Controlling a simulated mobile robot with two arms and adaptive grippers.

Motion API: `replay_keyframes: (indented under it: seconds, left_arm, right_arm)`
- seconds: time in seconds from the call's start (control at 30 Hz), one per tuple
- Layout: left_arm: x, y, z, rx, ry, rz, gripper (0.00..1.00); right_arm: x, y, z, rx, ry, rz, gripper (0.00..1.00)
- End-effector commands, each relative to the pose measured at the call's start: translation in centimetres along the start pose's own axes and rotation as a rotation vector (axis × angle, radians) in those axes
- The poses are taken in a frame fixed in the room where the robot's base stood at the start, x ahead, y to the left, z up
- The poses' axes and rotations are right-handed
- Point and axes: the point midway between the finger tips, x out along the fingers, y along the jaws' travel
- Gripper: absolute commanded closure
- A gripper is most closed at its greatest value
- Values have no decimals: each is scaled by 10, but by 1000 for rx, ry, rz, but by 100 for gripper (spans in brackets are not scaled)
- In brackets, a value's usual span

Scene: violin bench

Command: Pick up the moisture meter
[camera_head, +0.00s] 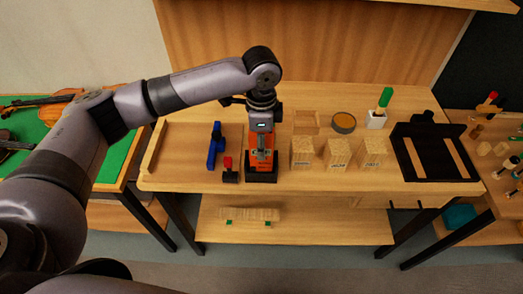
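An orange and black device (260,172), which looks like the moisture meter, is on the wooden bench left of its middle. My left gripper (262,157) comes down from above, directly in front of and over this device, and hides much of it. The fingers are small and overlap the orange body, so I cannot tell whether they are open or closed on it, or whether they touch it. My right gripper is not in view.
Blue clamp-like tool (215,146) and small red-and-black item (229,170) lie just left of the device.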

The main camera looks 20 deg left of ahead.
Motion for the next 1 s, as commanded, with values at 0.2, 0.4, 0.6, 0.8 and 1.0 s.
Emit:
replay_keyframes:
  seconds: [0.2, 0.4, 0.6, 0.8, 1.0]
  left_arm:
    - [0, 0, 0, 0, 0, 0, 75]
    - [0, 0, 0, 0, 0, 0, 88]
    - [-1, 0, 0, 0, 0, 0, 100]
    - [-1, 0, 0, 0, 1, -1, 100]
    - [-2, 0, 0, 0, 1, -1, 100]
  right_arm:
    - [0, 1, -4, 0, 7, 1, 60]
    - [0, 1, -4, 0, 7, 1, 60]
    - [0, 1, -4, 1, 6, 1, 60]
    - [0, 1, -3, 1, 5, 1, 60]
    - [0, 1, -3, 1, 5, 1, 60]
